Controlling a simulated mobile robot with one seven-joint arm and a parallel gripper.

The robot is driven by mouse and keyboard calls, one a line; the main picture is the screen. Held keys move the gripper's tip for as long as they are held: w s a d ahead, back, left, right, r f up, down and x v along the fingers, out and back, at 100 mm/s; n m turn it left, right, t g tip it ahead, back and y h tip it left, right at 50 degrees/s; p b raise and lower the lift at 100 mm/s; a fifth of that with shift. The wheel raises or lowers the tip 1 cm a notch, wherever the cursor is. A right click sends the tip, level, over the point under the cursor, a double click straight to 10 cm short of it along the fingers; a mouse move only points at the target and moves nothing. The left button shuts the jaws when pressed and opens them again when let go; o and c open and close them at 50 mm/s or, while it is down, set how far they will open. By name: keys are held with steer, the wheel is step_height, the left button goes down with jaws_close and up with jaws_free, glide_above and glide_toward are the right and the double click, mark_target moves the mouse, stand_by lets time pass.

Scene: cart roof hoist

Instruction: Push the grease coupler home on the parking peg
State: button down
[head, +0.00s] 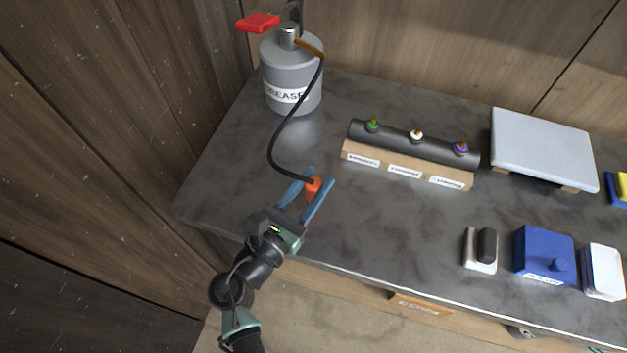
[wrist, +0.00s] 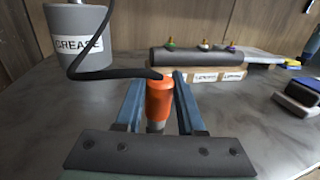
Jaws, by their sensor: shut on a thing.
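The grease coupler (head: 313,189) is an orange cylinder on the end of a black hose. My gripper (head: 320,178) has its two blue fingers around it, shut on it, above the left part of the bench. In the wrist view the coupler (wrist: 160,98) stands roughly upright between the fingers, with a short grey metal piece below it. I cannot tell whether that piece is the coupler's nose or the parking peg. No parking peg is clearly visible elsewhere. The hose (head: 275,137) curves from the coupler to the grease can (head: 291,80).
A dark pipe (head: 392,136) with green, white and purple capped fittings lies on a labelled wooden block (head: 380,164) to the right. Farther right are a grey slab (head: 543,145), a dark-and-white item (head: 481,250) and a blue box (head: 543,252). Bare bench surrounds my gripper.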

steer(key=shift+f+b, duration=0.35)
steer(key=shift+f, duration=0.25)
steer(key=shift+c, duration=2.2)
jaws_free()
steer(key=shift+s+a, duration=0.1)
steer(key=v, duration=1.2)
steer(key=shift+s+a, duration=0.15)
steer(key=shift+s, duration=0.2)
